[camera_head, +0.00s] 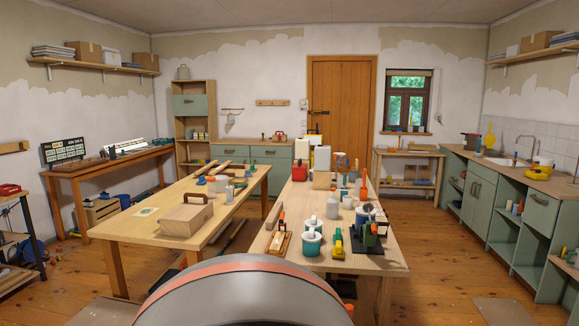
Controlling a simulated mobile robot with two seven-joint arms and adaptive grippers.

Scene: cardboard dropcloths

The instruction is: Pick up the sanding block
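I cannot make out a sanding block with certainty among the small items. On the near part of the left table (140,231) sits a tan box-shaped block (187,220) with a dark brown handle on top. On the near left of the right table (310,262) lies a small flat wooden piece (279,244) with an orange and white item on it. Neither of my grippers is in view.
The right table is crowded with a teal pot (312,242), a yellow-green tool (338,242), a dark green machine (369,233) and several bottles. A narrow gap separates the two tables.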

